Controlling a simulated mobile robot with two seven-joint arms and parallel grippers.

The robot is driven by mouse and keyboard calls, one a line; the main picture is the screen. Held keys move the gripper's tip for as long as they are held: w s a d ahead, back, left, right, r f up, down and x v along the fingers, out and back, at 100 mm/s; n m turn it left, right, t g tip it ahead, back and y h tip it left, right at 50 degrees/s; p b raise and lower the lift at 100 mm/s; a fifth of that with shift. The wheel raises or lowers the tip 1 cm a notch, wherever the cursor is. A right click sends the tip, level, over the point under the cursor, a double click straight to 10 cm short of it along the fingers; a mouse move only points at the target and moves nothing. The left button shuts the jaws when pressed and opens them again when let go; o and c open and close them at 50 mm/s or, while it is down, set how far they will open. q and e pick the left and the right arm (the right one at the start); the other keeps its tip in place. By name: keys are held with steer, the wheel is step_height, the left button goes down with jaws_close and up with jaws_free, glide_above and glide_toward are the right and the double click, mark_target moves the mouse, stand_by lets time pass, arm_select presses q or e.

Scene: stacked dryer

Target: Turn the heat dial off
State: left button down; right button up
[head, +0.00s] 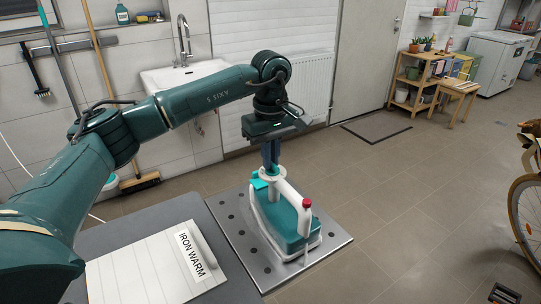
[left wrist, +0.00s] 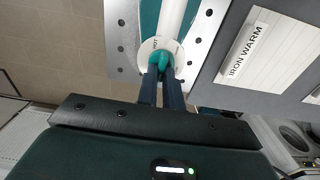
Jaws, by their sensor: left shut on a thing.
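A teal and white iron (head: 290,232) stands on a perforated metal plate at the edge of the grey worktop. It has a white handle with a red knob at its near end. The heat dial is a teal knob on a white disc (left wrist: 148,46) with small printed marks. My left gripper (head: 271,166) points down at the dial, and its dark fingers are shut on the teal knob (left wrist: 160,58). The dial's exact setting is hard to read. My right gripper is not in view.
The metal plate (head: 233,222) has dark holes. A white board (head: 150,270) labelled "IRON WARM" lies left of it on the worktop (head: 118,232). A sink (head: 190,78) and radiator stand behind. The floor to the right is open, with a bicycle wheel at the far right.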

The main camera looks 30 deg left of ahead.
arm_select(q)
steer(key=shift+r, duration=0.1)
steer(key=c, duration=1.5)
jaws_free()
steer(key=shift+c, duration=0.2)
step_height(320, 180, up, 13)
